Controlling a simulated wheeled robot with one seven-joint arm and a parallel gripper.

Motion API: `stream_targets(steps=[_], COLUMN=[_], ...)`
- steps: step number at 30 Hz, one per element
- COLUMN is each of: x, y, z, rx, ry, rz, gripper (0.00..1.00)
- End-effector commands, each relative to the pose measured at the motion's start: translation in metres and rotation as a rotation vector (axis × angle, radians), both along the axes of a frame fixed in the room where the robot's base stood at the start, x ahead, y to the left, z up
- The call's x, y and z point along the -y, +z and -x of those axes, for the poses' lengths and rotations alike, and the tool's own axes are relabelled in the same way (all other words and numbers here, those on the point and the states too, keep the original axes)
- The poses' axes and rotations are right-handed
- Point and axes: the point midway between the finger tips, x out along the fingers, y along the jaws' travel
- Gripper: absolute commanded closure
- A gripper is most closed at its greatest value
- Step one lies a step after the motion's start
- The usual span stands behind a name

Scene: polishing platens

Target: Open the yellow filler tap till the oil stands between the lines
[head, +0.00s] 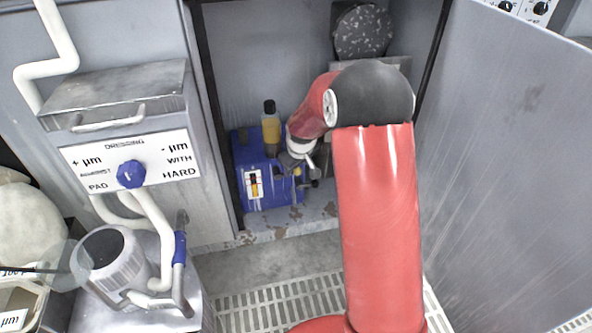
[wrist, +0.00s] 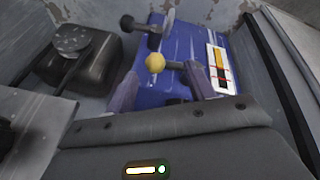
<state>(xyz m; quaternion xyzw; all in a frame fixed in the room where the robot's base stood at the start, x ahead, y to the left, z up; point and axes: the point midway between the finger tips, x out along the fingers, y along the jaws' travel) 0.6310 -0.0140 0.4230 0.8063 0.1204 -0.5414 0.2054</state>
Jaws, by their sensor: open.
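The blue oil housing (head: 268,180) stands low in the recess, and its blue body (wrist: 180,90) fills the middle of the wrist view. The yellow filler tap knob (wrist: 155,62) sits on a dark stem between my fingertips; it shows small in the head view (head: 297,171). The sight glass (wrist: 220,68) has a white plate with red lines, an amber part and a dark part; it also shows in the head view (head: 253,184). The exact oil level against the lines is hard to tell. My gripper (wrist: 161,74) is open around the knob, with no clear contact; it is partly hidden in the head view (head: 306,161).
An amber bottle (head: 271,130) with a black cap stands on the housing. A dark lever (wrist: 150,28) lies just beyond the knob. A dark rounded block (wrist: 80,65) is at the left. Recess walls and a grey panel (head: 500,150) limit room at the right.

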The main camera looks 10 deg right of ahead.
Motion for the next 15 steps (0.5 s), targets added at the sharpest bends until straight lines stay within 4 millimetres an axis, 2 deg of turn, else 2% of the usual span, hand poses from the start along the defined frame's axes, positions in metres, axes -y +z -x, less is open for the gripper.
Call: stream_targets(steps=[4, 12, 15], x=[-0.001, -0.001, -0.002], y=[0.012, 0.013, 0.02], z=[0.005, 0.006, 0.006], rx=[0.0, -0.001, 0.002], ry=[0.0, 0.0, -0.02], rz=[0.0, 0.0, -0.006], gripper=[0.46, 0.46, 0.58])
